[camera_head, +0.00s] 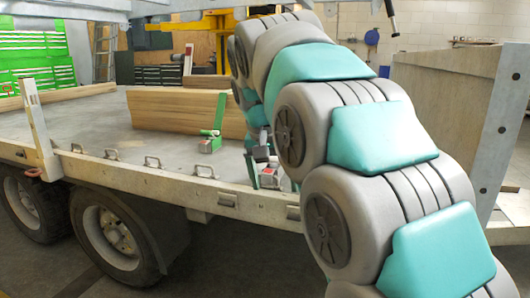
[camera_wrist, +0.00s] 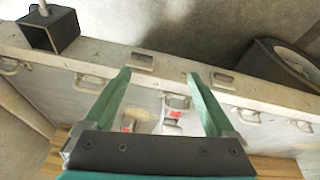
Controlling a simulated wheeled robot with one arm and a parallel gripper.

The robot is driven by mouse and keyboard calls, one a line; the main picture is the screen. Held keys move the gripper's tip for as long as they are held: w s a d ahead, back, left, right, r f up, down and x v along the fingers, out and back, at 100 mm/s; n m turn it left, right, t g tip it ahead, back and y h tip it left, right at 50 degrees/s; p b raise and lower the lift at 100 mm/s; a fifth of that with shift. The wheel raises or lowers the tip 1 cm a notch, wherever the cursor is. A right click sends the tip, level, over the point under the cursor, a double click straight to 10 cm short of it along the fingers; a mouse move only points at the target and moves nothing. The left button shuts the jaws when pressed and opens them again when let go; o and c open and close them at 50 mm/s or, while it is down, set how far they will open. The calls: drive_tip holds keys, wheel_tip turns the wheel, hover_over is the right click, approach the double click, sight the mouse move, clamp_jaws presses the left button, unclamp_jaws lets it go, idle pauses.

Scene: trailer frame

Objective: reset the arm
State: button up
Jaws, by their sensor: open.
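My gripper (camera_wrist: 157,74) is open in the wrist view, with two green fingers spread wide and nothing held between them. It points down over the trailer's side edge. In the head view my gripper (camera_head: 266,168) is small and partly hidden by my arm, low beside the near edge of the trailer bed. A grey metal buckle with red on it (camera_wrist: 173,103) shows between the fingers in the wrist view, below them and apart as far as I can tell. A second buckle (camera_wrist: 130,123) lies close by. My arm arches across the right of the head view.
The trailer bed (camera_head: 115,145) carries a stack of wooden boards (camera_head: 170,108) with a green strap (camera_head: 219,112) at its end. A stake post (camera_head: 38,125) rises at the left edge. A tall side panel (camera_head: 445,95) stands at the right.

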drive_tip(key=s+d+f+n+g+p, duration=0.1)
drive_tip(key=s+d+f, duration=0.4)
drive_tip(key=s, duration=0.3)
drive_tip(key=s+d+f+n+g+p, duration=0.1)
drive_tip(key=s+d+f+g, duration=0.1)
drive_tip(key=s+d+f, duration=0.5)
drive_tip(key=s+f+g, duration=0.1)
drive_tip(key=s+f, duration=0.3)
drive_tip(key=s, duration=0.6)
drive_tip(key=s+d+f+g+y+p, duration=0.1)
drive_tip(key=s+f, duration=0.4)
drive_tip(key=s, duration=0.5)
